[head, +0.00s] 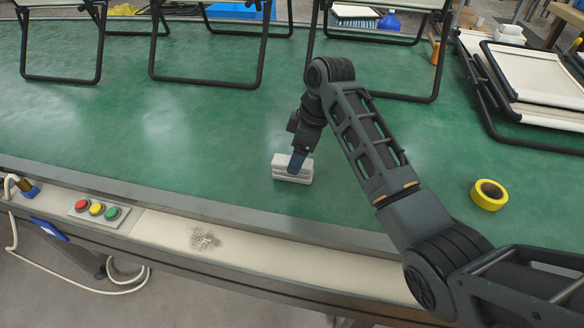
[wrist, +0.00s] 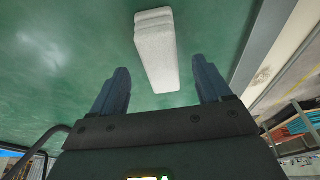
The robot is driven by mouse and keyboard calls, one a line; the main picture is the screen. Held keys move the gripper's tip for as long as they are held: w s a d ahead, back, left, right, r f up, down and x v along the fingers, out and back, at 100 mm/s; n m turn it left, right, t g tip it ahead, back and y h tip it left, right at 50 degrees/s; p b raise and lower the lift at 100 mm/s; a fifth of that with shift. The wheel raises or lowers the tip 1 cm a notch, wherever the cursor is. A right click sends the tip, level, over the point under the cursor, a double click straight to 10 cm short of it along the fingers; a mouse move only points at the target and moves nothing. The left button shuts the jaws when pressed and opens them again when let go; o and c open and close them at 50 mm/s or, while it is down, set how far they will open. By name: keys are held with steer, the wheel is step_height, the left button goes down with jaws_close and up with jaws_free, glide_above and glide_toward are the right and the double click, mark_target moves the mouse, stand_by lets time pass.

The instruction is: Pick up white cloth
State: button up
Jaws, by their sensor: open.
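The white cloth (head: 292,169) is a folded, layered block lying on the green work surface near its front edge. It also shows in the wrist view (wrist: 157,52), ahead of my gripper and roughly between the lines of its two fingers. My gripper (head: 298,160) is right over the cloth in the head view and hides part of its top. In the wrist view my gripper (wrist: 160,85) has its two dark fingers spread apart. Whether a finger touches the cloth, I cannot tell.
A roll of yellow tape (head: 489,194) lies to the right on the green surface (head: 180,130). Black folding frames (head: 208,50) stand at the back, and folded loungers (head: 535,75) lie at the right. A button panel (head: 97,210) is on the front ledge. The surface left of the cloth is clear.

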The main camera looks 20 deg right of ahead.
steer(key=shift+a+x, duration=0.2)
steer(key=shift+x, duration=2.4)
steer(key=shift+f, duration=0.1)
steer(key=shift+c, duration=0.3)
steer(key=c, duration=1.1)
steer(key=shift+o, duration=0.2)
